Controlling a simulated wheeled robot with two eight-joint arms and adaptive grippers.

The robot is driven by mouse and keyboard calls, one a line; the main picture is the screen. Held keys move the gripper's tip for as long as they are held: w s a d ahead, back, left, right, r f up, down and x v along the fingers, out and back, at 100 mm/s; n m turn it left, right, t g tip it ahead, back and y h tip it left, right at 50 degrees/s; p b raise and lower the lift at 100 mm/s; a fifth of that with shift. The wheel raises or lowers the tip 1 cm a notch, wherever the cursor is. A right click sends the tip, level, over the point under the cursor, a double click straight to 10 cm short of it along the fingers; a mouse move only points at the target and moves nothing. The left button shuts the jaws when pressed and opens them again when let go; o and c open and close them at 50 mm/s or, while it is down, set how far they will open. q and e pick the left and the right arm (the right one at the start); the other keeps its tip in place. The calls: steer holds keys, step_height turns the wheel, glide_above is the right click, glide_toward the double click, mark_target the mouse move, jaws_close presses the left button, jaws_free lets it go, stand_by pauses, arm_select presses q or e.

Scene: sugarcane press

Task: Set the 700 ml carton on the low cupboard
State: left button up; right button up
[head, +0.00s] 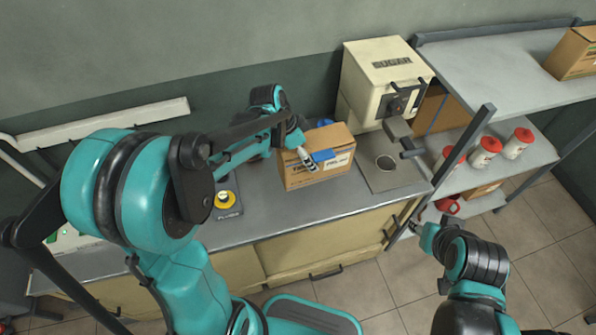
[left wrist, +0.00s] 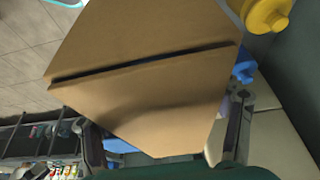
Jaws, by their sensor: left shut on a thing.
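A brown cardboard carton (head: 335,142) with a blue patch on its front is at the grey-topped low cupboard (head: 262,222), left of the sugar press. Its print is too small to read. My left gripper (head: 308,160) is shut on it. In the left wrist view the carton (left wrist: 150,85) fills the middle, between the two fingers of my left gripper (left wrist: 165,140). I cannot tell whether its underside touches the top or hangs just above it. My right gripper (head: 413,226) is low in front of the cupboard's right end, away from the carton; its opening is unclear.
Shelves (head: 490,75) at the right hold another carton (head: 575,53) and several red-lidded jars (head: 486,153).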

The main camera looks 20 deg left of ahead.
arm_select(q)
steer(key=shift+w+d+f, duration=0.1)
steer(key=shift+f, duration=0.15)
steer(key=shift+m, duration=0.3)
step_height(320, 180, down, 5)
steer(key=shift+r+b, duration=0.15)
steer(key=shift+b, duration=0.9)
steer(key=shift+f+b, duration=0.8)
steer(key=shift+f, duration=1.5)
steer(key=shift+r, duration=0.1)
steer(key=o, duration=1.2)
